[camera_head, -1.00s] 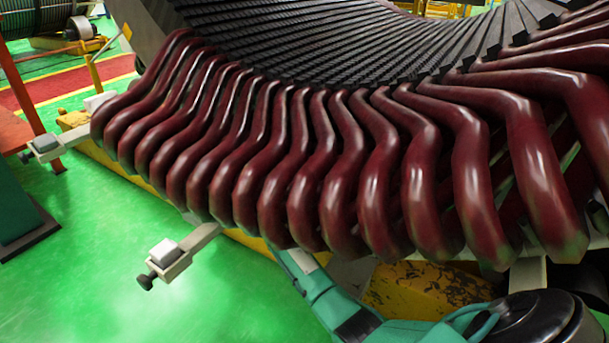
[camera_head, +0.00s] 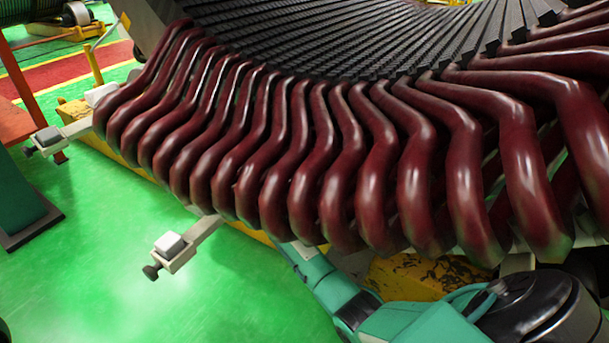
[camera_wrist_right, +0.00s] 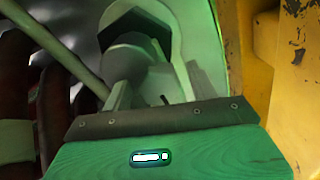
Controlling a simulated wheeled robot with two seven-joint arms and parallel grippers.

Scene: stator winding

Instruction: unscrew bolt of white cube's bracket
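A white cube (camera_head: 170,243) sits on the end of a light grey bracket (camera_head: 200,233) that sticks out from under the dark red coils. A dark bolt (camera_head: 152,272) with a round head is at the bracket's outer end. A second white cube (camera_head: 47,137) sits on a similar bracket at the left, with its own dark bolt (camera_head: 29,151). My right arm runs under the coils in the head view; its gripper is hidden there. My left gripper is not seen.
The dark red coils (camera_head: 300,180) overhang the space above my right arm. A yellow worn beam (camera_head: 430,277) lies beneath them and shows close by in the wrist view (camera_wrist_right: 290,90). Green floor (camera_head: 110,250) around the near bracket is clear. A teal post (camera_head: 20,200) stands left.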

